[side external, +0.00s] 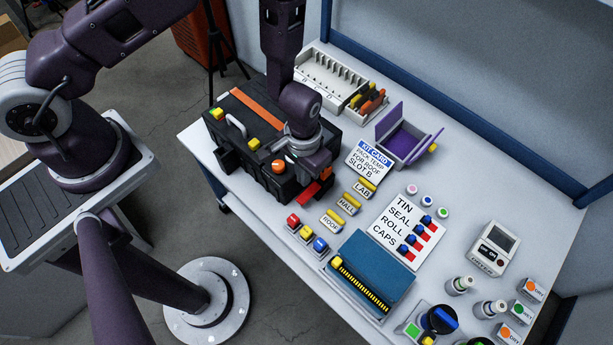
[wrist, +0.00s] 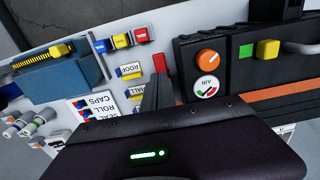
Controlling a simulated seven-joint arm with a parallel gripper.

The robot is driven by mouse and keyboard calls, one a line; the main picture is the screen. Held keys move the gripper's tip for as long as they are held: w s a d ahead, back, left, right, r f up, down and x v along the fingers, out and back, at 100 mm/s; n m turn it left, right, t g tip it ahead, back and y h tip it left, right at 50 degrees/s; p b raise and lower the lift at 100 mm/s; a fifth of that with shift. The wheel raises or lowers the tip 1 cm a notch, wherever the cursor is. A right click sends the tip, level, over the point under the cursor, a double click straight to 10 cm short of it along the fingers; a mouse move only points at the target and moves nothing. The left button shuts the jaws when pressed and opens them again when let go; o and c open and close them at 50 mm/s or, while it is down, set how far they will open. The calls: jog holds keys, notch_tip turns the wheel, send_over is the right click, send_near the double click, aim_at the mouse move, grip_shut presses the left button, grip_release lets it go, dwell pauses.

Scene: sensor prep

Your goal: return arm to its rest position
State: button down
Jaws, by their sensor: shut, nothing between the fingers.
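My gripper (side external: 309,190) is low beside the front of the black case (side external: 237,126), at its right end. I cannot tell whether the fingers touch the case.
ROOF (side external: 332,222), HALL (side external: 347,205) and LAB (side external: 363,189) tags lie close by. Red, yellow and blue buttons (side external: 305,231), a blue block (side external: 371,270), a purple bin (side external: 403,143) and a white rack (side external: 330,78) share the table. A blue rail (side external: 450,108) edges the back.

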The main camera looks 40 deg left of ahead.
jog(key=w+a+r+t+h, duration=0.1)
jog(key=a+r+t, duration=0.1)
jog(key=r, duration=1.3)
jog(key=w+a+r+t+h, duration=0.1)
jog(key=a+r, duration=0.1)
jog(key=r, duration=1.2)
jog(key=s+a+r+t+y, duration=0.1)
jog(key=s+a+r, duration=0.3)
jog(key=s+r, duration=0.2)
jog(key=s+a+r+t+y, duration=0.1)
jog(key=s+a+r, duration=0.3)
jog(key=s, duration=0.7)
jog(key=shift+r+t, duration=0.3)
jog(key=shift+r, duration=0.55)
